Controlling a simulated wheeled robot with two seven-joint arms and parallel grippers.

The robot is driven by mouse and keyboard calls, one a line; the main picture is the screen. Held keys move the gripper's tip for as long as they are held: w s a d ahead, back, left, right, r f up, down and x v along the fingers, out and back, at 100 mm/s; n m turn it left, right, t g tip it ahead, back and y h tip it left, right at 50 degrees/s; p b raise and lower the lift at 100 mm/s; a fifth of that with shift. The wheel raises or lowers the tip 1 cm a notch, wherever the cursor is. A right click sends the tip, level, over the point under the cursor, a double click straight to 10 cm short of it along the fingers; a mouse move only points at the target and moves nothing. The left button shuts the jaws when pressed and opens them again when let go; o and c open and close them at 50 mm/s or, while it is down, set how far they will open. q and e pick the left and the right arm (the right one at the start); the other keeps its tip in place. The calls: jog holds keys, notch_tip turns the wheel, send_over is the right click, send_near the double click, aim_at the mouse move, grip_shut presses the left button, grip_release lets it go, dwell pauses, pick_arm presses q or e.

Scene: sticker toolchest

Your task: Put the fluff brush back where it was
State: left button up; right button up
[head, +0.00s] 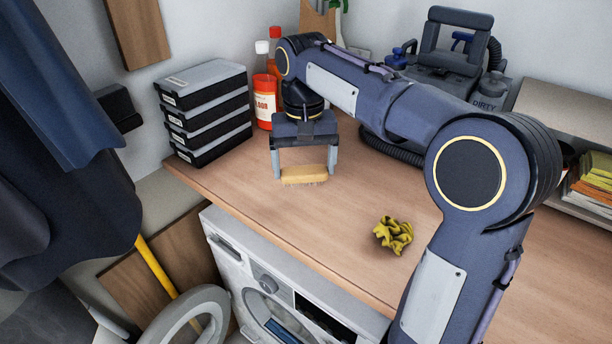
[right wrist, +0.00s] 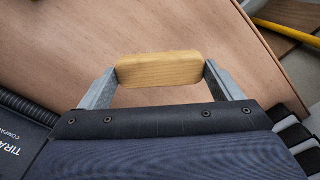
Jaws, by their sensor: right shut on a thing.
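The fluff brush (head: 304,174) has a pale wooden back with bristles facing down. My right gripper (head: 305,172) is shut on it, with one finger at each end of the wooden back. The brush is over the wooden worktop (head: 350,215), left of its middle and near its front edge. I cannot tell whether the bristles touch the top. In the right wrist view the wooden back (right wrist: 158,70) sits level between the two grey fingers. My left gripper is not in view.
Several stacked black cases (head: 207,110) stand at the back left, with red bottles (head: 264,98) beside them. A crumpled yellow cloth (head: 394,234) lies on the worktop to the right. A grey machine with a hose (head: 445,75) stands behind. A washing machine (head: 270,285) is below the front edge.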

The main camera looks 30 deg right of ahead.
aim_at(306, 167)
jog(key=shift+w+d+f, duration=0.15)
jog(key=shift+d+f, duration=0.05)
jog(key=shift+f, duration=0.1)
jog(key=shift+w+d+f, duration=0.1)
jog(key=shift+d+f, duration=0.05)
jog(key=shift+f, duration=0.8)
jog(key=shift+w+d+f, duration=0.1)
jog(key=shift+f, duration=0.85)
jog(key=o, duration=0.7)
jog(key=shift+r, duration=0.1)
notch_tip(306, 167, up, 12)
jog(key=shift+f+p, duration=0.1)
jog(key=shift+p, duration=0.65)
